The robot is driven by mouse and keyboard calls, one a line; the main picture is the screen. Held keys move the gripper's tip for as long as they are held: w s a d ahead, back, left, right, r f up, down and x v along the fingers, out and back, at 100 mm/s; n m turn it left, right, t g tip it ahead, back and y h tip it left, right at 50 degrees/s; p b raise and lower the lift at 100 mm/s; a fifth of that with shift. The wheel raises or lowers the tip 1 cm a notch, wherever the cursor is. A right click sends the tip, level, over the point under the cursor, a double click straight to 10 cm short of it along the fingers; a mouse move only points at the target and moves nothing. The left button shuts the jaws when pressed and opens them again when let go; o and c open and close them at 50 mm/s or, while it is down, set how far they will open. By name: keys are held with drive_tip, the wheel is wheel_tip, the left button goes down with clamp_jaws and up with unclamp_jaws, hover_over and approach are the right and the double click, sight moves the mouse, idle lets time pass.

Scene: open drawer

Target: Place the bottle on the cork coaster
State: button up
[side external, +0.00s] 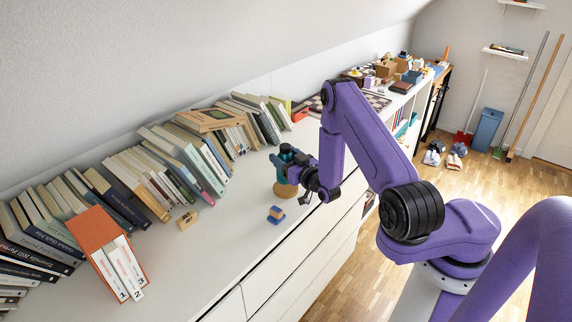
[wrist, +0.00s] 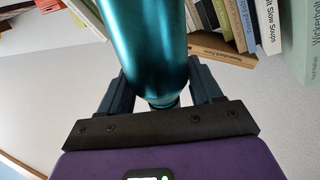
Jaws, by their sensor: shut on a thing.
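My gripper (side external: 291,170) is shut on a teal metallic bottle (side external: 286,151) and holds it roughly upright over the white cabinet top. In the wrist view the bottle (wrist: 150,45) fills the middle, between the two dark fingers of my gripper (wrist: 162,88). A round cork-brown piece (side external: 285,191), which looks like the cork coaster, shows directly below the bottle in the side view. The gripper hides part of the bottle, and I cannot tell whether the bottle touches the brown piece.
A wooden calendar block (side external: 187,220) and a long row of books (side external: 180,155) line the wall side. An orange book box (side external: 108,254) stands at left. The cabinet's front edge lies close by.

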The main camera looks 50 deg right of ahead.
drive_tip(key=shift+f, duration=1.25)
drive_tip(key=shift+f, duration=0.15)
drive_tip(key=o, duration=1.4)
drive_tip(key=shift+s, duration=0.2)
drive_tip(key=v, duration=1.1)
drive_tip(key=shift+s+a, duration=0.2)
drive_tip(key=shift+s, duration=0.15)
